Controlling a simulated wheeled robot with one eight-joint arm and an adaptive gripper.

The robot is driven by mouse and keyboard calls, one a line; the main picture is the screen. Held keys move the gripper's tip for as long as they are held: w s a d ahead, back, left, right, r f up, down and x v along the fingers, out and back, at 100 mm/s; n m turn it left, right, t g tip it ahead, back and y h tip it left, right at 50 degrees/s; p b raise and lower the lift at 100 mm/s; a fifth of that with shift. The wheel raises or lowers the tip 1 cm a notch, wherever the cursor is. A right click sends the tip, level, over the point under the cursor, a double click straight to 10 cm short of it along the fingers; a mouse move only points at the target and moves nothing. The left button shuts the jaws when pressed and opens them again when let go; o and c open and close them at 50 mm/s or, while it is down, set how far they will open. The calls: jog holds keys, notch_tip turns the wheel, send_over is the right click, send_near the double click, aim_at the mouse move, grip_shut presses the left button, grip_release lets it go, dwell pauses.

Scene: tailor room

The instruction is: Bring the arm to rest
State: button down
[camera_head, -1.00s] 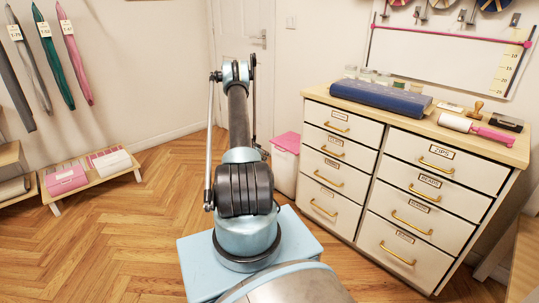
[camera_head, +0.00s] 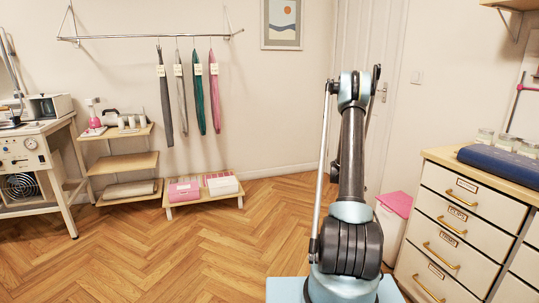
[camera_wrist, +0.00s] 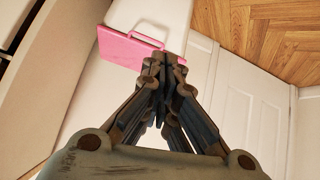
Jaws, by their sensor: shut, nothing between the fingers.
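My arm (camera_head: 352,160) rises upright in the right half of the head view, folded at its top joint. My gripper is not visible in the head view. In the wrist view my gripper (camera_wrist: 160,62) is shut and empty, its fingers together. The pink lid of a white bin shows beyond the fingertips in the wrist view (camera_wrist: 125,47); the fingers overlap it in the picture, and I cannot tell the distance.
The drawer cabinet (camera_head: 455,220) stands at the right, with the pink-lidded bin (camera_head: 393,225) beside it. A low shelf (camera_head: 203,199) with pink and white boxes stands by the wall under a hanging rail (camera_head: 150,38). The floor (camera_head: 170,250) at left is clear.

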jog(key=s+a+r+n+y, duration=0.1)
jog(key=s+a+r, duration=0.35)
jog(key=r, duration=0.35)
jog(key=s+a+r+n+y, duration=0.1)
jog(key=s+a+r+n, duration=0.1)
jog(key=s+a+r, duration=0.4)
jog(key=s+a+r+n+y, duration=0.25)
jog(key=s+a+r, duration=0.45)
jog(key=s+r, duration=0.4)
jog(key=s+a+f+n+y, duration=0.1)
jog(key=s+a, duration=0.3)
jog(key=s, duration=0.6)
jog(key=s+a+f+n+y, duration=0.1)
jog(key=s+a, duration=0.4)
jog(key=s, duration=0.6)
jog(key=s+a+f+n+g+y, duration=0.1)
jog(key=s+a+f+n, duration=0.2)
jog(key=s, duration=0.7)
jog(key=shift+s+a+f+n+y, duration=0.2)
jog(key=shift+s+a+n+y, duration=0.15)
jog(key=shift+a+n, duration=0.65)
